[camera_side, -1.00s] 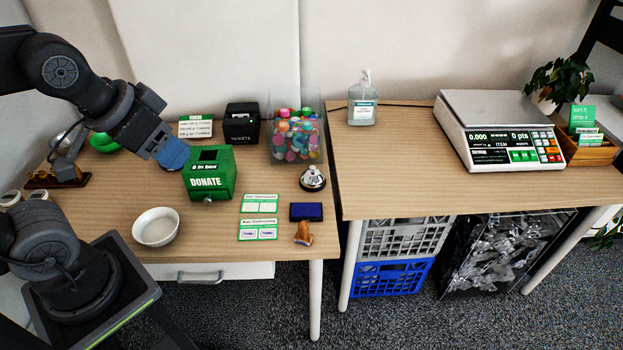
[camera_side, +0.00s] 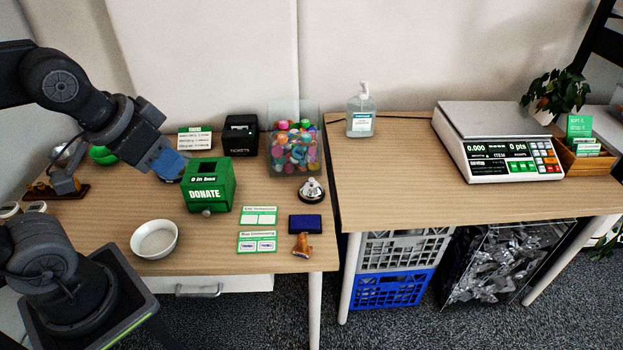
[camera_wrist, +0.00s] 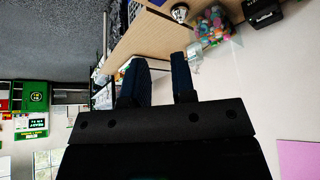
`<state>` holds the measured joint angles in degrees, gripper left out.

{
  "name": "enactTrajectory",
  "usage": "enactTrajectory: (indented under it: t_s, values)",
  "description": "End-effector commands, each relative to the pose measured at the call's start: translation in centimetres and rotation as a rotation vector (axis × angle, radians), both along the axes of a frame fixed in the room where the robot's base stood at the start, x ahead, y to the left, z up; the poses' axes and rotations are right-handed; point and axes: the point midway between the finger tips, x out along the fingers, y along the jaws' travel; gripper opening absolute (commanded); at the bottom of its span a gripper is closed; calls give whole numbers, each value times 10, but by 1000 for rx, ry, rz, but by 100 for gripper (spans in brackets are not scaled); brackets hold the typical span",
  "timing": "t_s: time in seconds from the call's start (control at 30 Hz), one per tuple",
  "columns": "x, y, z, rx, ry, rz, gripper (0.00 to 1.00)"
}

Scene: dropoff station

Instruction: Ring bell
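The silver call bell (camera_side: 312,190) with a dark base stands on the wooden table, right of the green donate box (camera_side: 208,187) and in front of the clear bin. In the wrist view the bell (camera_wrist: 180,12) shows at the top edge. My gripper (camera_side: 178,165) is above the table, just left of the donate box and well left of the bell. In the wrist view its two dark blue fingers (camera_wrist: 160,78) are apart with nothing between them.
The clear bin of colourful balls (camera_side: 294,145) stands behind the bell. A black tickets box (camera_side: 240,135) is beside it. A blue ink pad (camera_side: 306,224), a wooden stamp (camera_side: 302,245) and cards (camera_side: 259,216) lie in front. A white bowl (camera_side: 154,240) is at front left.

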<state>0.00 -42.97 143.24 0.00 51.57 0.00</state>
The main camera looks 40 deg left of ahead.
Motion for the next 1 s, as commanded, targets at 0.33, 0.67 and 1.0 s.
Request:
enactTrajectory:
  t_s: [0.33,0.67,1.0]
  values:
    - [0,0,0,0,0,0,0]
    - [0,0,0,0,0,0,0]
    - [0,0,0,0,0,0,0]
